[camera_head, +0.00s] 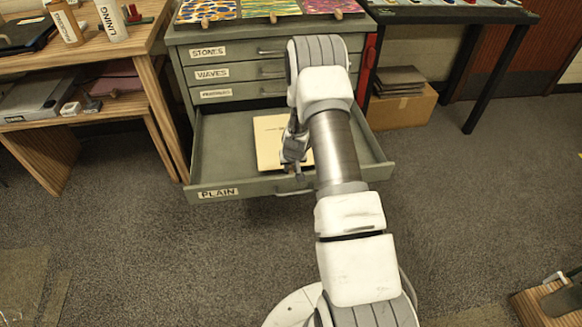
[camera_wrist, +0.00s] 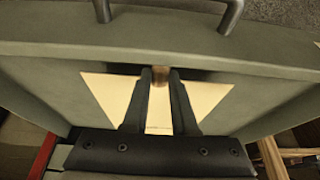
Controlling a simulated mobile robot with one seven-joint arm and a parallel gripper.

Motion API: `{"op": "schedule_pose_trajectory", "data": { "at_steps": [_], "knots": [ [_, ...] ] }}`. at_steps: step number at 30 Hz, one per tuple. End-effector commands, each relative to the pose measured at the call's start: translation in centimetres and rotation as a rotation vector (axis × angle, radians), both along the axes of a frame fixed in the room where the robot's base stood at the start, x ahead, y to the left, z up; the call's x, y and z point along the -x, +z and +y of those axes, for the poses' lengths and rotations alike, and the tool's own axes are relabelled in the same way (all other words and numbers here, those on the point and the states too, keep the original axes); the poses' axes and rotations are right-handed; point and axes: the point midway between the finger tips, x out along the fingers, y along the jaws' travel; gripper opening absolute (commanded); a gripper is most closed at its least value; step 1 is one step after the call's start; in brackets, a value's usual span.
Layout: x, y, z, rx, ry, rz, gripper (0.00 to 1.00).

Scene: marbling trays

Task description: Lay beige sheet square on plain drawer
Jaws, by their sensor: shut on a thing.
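The beige sheet (camera_head: 268,140) is inside the pulled-out drawer labelled PLAIN (camera_head: 225,160), near its middle and partly hidden by my arm. It also shows in the wrist view (camera_wrist: 108,92) behind my fingers. My gripper (camera_head: 297,166) reaches down into the drawer. In the wrist view, its fingers (camera_wrist: 160,76) are closed on a small brown tab at the sheet's edge close to the drawer front. The sheet looks flat and roughly in line with the drawer sides. I cannot tell whether it touches the drawer bottom.
Shut drawers labelled STONES and WAVES (camera_head: 235,73) and a third are above the open one. Marbled sheets (camera_head: 270,8) lie on the cabinet top. A wooden desk (camera_head: 110,48) stands left; a cardboard box (camera_head: 402,108) and black table (camera_head: 490,80) stand right. Floor in front is clear.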

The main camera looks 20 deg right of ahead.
Motion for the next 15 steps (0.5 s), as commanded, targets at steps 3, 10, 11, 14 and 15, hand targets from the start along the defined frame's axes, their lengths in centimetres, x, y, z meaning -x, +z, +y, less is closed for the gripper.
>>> {"op": "schedule_pose_trajectory", "data": {
  "at_steps": [3, 10, 11, 14, 15],
  "knots": [
    [0.0, -1.2, 0.0, 0.000, -0.001, 0.000, 0.00],
    [0.0, -2.8, 0.0, 0.000, 0.000, 0.000, 0.00],
    [0.0, -3.0, 0.0, 0.000, 0.000, 0.000, 0.00],
    [0.0, -3.5, 0.0, 0.000, 0.000, 0.000, 0.00],
    [0.0, -3.7, 0.0, 0.000, 0.000, 0.000, 0.00]
  ]
}}
